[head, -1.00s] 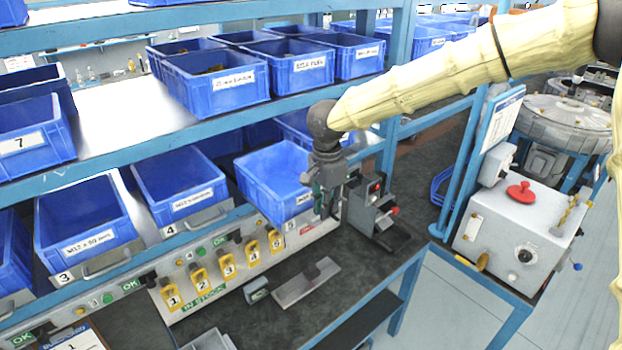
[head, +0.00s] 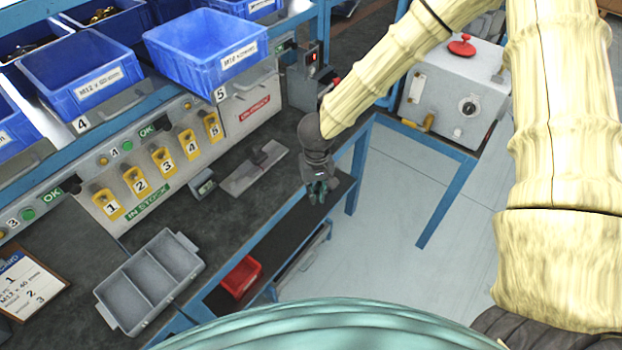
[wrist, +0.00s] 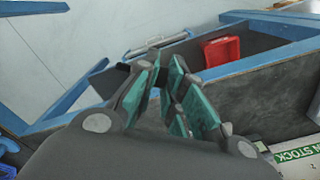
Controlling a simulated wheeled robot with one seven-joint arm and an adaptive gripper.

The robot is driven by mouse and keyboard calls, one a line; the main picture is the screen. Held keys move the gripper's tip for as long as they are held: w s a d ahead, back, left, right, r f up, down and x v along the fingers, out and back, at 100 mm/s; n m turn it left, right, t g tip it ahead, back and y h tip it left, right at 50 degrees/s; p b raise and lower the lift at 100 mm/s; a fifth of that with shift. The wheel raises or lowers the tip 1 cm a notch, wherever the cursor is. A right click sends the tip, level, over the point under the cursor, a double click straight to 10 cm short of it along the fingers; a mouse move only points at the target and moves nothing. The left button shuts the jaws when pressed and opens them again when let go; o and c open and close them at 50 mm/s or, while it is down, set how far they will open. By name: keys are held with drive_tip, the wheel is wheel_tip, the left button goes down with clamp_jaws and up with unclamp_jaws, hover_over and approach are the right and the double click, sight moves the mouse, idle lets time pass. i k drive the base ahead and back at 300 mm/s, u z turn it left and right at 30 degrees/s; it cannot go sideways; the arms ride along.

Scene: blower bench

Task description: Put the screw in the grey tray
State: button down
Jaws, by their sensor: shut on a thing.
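The grey tray (head: 168,262) lies on the bench at the lower left of the head view. It has a divider and its visible compartments look empty. My gripper (head: 317,194) points down near the bench's front edge, to the right of the tray and well apart from it. The wrist view shows its green-padded fingers (wrist: 170,66) drawn together at the tips. They are shut on the screw, which is mostly hidden; only a small dark shape shows by the tips.
A flat grey plate (head: 254,172) and a small box (head: 203,184) lie on the bench between gripper and tray. Blue bins (head: 205,50) stand on the rack behind yellow numbered tags (head: 162,160). A red bin (head: 241,276) sits below the bench edge. A clipboard (head: 30,285) lies left of the tray.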

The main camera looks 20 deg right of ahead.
sight(156, 284)
drive_tip(key=z, duration=0.05)
drive_tip(key=k, duration=1.05)
drive_tip(key=u, duration=0.85)
drive_tip(key=i, duration=0.95)
drive_tip(key=z, duration=0.2)
